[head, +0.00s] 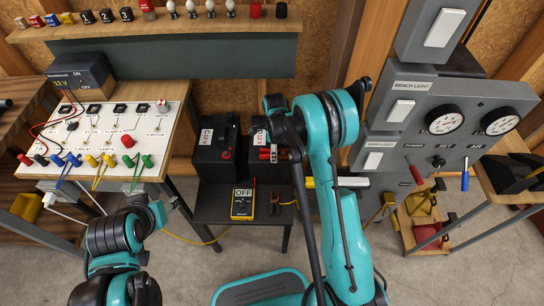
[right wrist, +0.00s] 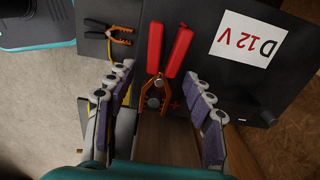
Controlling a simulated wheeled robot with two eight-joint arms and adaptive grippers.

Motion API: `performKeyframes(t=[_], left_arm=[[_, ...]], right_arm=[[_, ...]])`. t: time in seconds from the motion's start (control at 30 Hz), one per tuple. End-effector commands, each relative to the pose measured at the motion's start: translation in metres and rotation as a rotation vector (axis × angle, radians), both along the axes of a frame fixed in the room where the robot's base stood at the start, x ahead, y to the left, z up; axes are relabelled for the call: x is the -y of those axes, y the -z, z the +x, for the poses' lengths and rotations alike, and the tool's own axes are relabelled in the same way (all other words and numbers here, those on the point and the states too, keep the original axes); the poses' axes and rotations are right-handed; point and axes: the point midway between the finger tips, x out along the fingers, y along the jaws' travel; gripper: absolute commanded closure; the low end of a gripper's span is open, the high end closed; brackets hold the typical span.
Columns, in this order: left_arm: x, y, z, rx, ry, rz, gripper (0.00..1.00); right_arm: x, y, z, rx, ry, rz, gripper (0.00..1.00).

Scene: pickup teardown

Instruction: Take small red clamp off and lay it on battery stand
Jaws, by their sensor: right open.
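The small red clamp (right wrist: 170,50) has red handles and orange jaws. In the right wrist view its jaws are at the terminal beside the red plus mark on the dark battery labelled D 12V (right wrist: 225,75). My right gripper (right wrist: 160,78) is open, with its padded fingers apart on either side of the clamp and not closed on it. In the head view the red clamp (head: 266,154) shows on the right battery, partly behind my right arm. The battery stand (head: 213,210) is a low dark table. My left arm is at lower left; its fingers do not show.
A yellow multimeter (head: 243,204) and a black-handled clamp (head: 275,203) lie on the front of the stand. Another battery (head: 215,150) stands at its left. A white switch board (head: 105,135) is at left; a grey gauge panel (head: 420,120) is at right.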

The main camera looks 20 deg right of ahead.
Motion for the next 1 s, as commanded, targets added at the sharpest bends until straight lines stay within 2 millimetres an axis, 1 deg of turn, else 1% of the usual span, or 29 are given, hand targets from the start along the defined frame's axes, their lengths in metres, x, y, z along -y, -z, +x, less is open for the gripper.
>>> performKeyframes(t=[0.03,0.23,0.27,0.3,0.37,0.4,0.43,0.77,0.87,1.0], left_arm=[[0.0,0.002,0.0,0.0,0.0,0.0,0.52],[0.0,0.001,0.0,0.0,0.0,0.0,0.52],[0.0,0.001,0.0,0.0,0.0,0.0,0.52],[0.0,0.001,0.0,0.0,0.0,0.0,0.52],[0.0,0.001,0.0,0.0,0.0,0.0,0.52],[0.0,0.001,0.0,0.0,0.0,0.0,0.52],[0.0,0.001,0.0,0.0,0.0,0.0,0.52],[0.0,0.0,0.0,0.0,0.0,0.0,0.52],[0.0,-0.005,0.0,0.0,0.0,0.0,0.52],[0.0,-0.017,0.0,0.0,0.0,0.0,0.52]], right_arm=[[0.0,0.005,0.0,0.0,0.0,0.0,0.47],[0.0,0.004,0.0,0.0,0.0,0.0,0.47],[0.0,0.004,0.0,0.0,0.0,0.0,0.55],[0.0,0.004,0.0,0.0,0.0,0.0,0.66],[0.0,0.004,0.0,0.0,0.0,0.0,0.82],[0.0,0.004,0.0,0.0,0.0,0.0,0.92],[0.0,0.004,0.0,0.0,0.0,0.0,1.0],[0.0,0.001,0.0,0.0,0.0,0.0,1.0],[0.0,-0.01,0.0,0.001,0.0,0.0,1.0],[0.0,-0.039,0.0,0.001,0.0,0.0,1.0]])
